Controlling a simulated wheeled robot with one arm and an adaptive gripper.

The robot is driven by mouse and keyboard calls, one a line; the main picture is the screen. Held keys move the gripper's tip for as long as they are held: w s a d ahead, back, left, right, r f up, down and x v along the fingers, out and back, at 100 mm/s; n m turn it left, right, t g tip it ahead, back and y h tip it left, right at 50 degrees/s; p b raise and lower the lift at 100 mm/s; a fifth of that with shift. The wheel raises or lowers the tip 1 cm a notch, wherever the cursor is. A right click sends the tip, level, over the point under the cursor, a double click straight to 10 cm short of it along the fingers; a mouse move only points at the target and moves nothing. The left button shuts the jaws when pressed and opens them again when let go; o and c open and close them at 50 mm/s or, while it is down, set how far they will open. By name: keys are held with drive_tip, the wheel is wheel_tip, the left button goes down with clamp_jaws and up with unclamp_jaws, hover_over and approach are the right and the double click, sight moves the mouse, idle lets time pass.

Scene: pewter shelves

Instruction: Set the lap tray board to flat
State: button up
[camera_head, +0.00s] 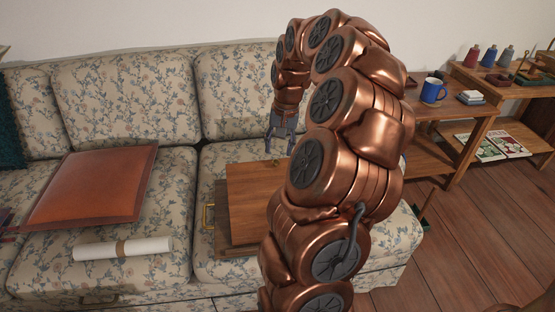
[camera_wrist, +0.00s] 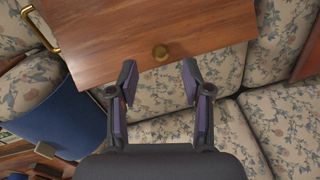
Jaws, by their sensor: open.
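The lap tray board (camera_head: 252,190) is a brown wooden panel on the right part of the sofa. A darker base (camera_head: 222,222) with a brass side handle (camera_head: 208,215) shows under its left edge. The board appears raised off this base; its exact tilt is hard to tell. My arm hides its right part. In the wrist view the board (camera_wrist: 115,30) fills the top, with a round brass knob (camera_wrist: 160,52) near its edge. My gripper (camera_head: 279,148) is open and empty at the board's far edge. In the wrist view its fingertips (camera_wrist: 159,70) are just short of the knob, apart from it.
The floral sofa (camera_head: 125,100) holds an orange-brown cushion (camera_head: 95,187) and a rolled white paper (camera_head: 122,248) left of the tray. Magazines (camera_head: 492,147) lie lower.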

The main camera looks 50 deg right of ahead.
sight(277, 162)
drive_tip(key=f, duration=0.4)
drive_tip(key=shift+w+a+f+b, duration=0.15)
drive_tip(key=shift+w+f+b, duration=0.15)
drive_tip(key=shift+b, duration=0.1)
clamp_jaws()
